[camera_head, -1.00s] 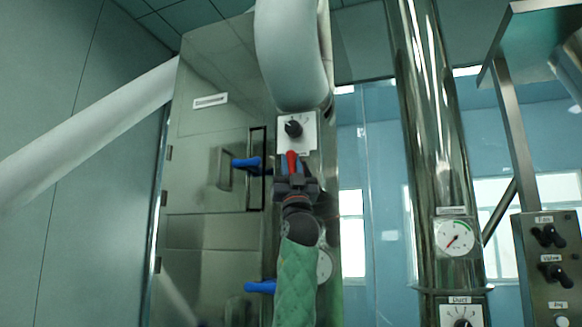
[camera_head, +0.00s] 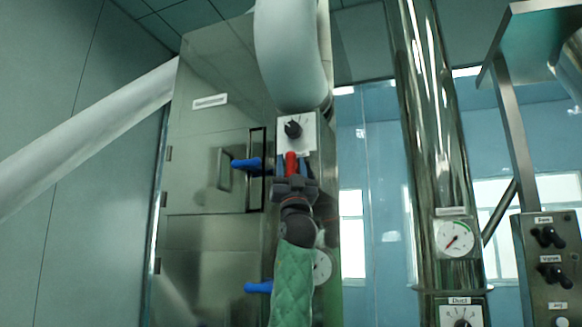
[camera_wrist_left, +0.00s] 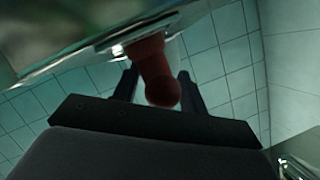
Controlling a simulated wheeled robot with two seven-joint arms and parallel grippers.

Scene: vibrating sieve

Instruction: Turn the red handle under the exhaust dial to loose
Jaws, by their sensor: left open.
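The red handle (camera_head: 291,163) sticks out below a white plate with a black knob (camera_head: 293,129) on the steel cabinet; I cannot read the plate's label. My left gripper (camera_head: 292,172) is open, its fingers on both sides of the red handle. In the left wrist view the red handle (camera_wrist_left: 156,75) stands between the two dark fingertips of my left gripper (camera_wrist_left: 156,85), with a visible gap at the right finger. The handle's mount is partly hidden by the gripper in the head view. My right gripper is not in view.
Blue latches (camera_head: 247,164) and a lower blue latch (camera_head: 259,287) project from the cabinet door left of my arm. A round gauge (camera_head: 321,266) sits right beside my forearm. A thick white pipe (camera_head: 290,55) hangs above. A steel duct and switch panel stand at right.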

